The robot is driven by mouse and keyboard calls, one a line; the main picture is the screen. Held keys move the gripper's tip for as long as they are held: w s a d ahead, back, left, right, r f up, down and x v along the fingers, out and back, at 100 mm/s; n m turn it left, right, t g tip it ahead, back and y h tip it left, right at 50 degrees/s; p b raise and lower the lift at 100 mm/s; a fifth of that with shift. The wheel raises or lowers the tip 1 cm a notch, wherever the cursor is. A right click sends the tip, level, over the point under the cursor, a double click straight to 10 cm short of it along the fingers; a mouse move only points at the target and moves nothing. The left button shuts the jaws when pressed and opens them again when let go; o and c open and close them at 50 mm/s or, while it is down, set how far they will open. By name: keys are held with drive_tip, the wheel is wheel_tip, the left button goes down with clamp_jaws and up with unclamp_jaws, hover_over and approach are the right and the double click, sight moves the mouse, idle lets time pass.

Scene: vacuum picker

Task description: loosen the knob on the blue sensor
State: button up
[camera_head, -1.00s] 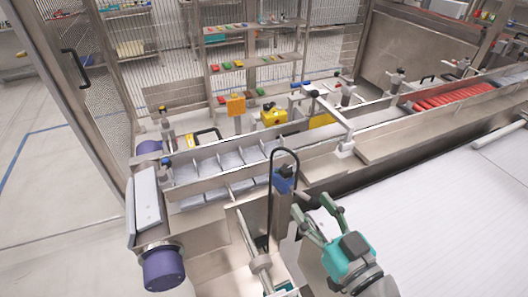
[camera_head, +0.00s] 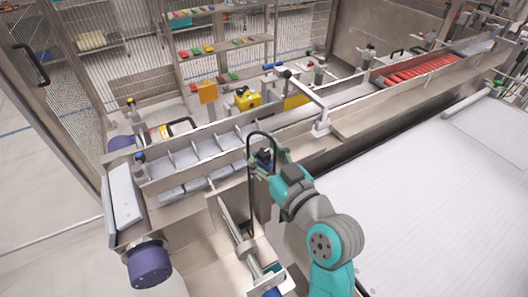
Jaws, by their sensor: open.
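The blue sensor (camera_head: 264,158) sits at the near side of the conveyor, beside the black looped cable (camera_head: 250,148). Only a small dark blue part of it shows. Its knob cannot be told apart at this size. My gripper's body and teal wrist hide part of the sensor's lower right surroundings.
The conveyor (camera_head: 190,174) with divided compartments runs behind the sensor. A metal shaft (camera_head: 232,225) stands at front left, and a purple roller motor (camera_head: 150,265) lies further left. A wide white belt (camera_head: 420,190) fills the right. A yellow box (camera_head: 246,98) stands behind.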

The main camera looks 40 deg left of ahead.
clamp_jaws()
drive_tip(key=shift+n+g, duration=0.3)
drive_tip(key=shift+g, duration=0.2)
drive_tip(key=n+g+y, duration=0.1)
drive_tip(key=g, duration=0.1)
drive_tip(key=shift+w+n+g, duration=0.1)
drive_tip(key=shift+n+g, duration=0.2)
drive_tip(key=shift+n, duration=0.1)
drive_tip(key=n+g, duration=0.2)
drive_tip(key=g, duration=0.1)
drive_tip(key=n+g, duration=0.2)
drive_tip(key=g, duration=0.2)
drive_tip(key=shift+n, duration=0.3)
drive_tip(key=n+g+h, duration=0.1)
drive_tip(key=n+g, duration=0.1)
drive_tip(key=g, duration=0.1)
drive_tip(key=n+g+h, duration=0.1)
drive_tip(key=n+g, duration=0.1)
drive_tip(key=g, duration=0.1)
drive_tip(key=shift+g+h, duration=0.3)
drive_tip(key=shift+h, duration=0.1)
drive_tip(key=shift+n+g+h, duration=1.5)
drive_tip(key=shift+g, duration=0.1)
drive_tip(key=shift+f, duration=0.1)
